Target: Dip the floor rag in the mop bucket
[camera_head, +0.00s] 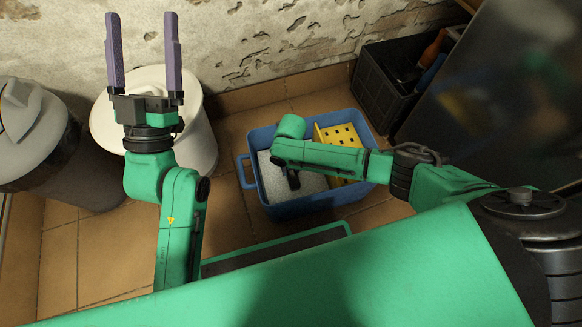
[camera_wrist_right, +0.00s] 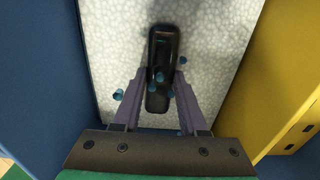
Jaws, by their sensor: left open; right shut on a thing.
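The mop bucket (camera_head: 305,206) is a blue tub on the tiled floor, with a yellow perforated wringer (camera_head: 345,135) at its right side. A pale speckled surface (camera_head: 307,187) fills its left part; I cannot tell if it is water or cloth. My right gripper (camera_wrist_right: 161,78) is inside the bucket, shut on a dark elongated thing (camera_wrist_right: 160,48) over that surface. I cannot tell whether this thing belongs to the floor rag. My right arm hides part of the bucket in the head view. My left gripper (camera_head: 144,60) is open, empty and raised, away from the bucket.
A white bin (camera_head: 196,135) stands behind my left arm, and a grey-lidded bin (camera_head: 30,120) is at the far left. A black crate (camera_head: 378,88) with tools stands at the back right by a dark panel (camera_head: 500,80). Bare tiles (camera_head: 232,215) lie left of the bucket.

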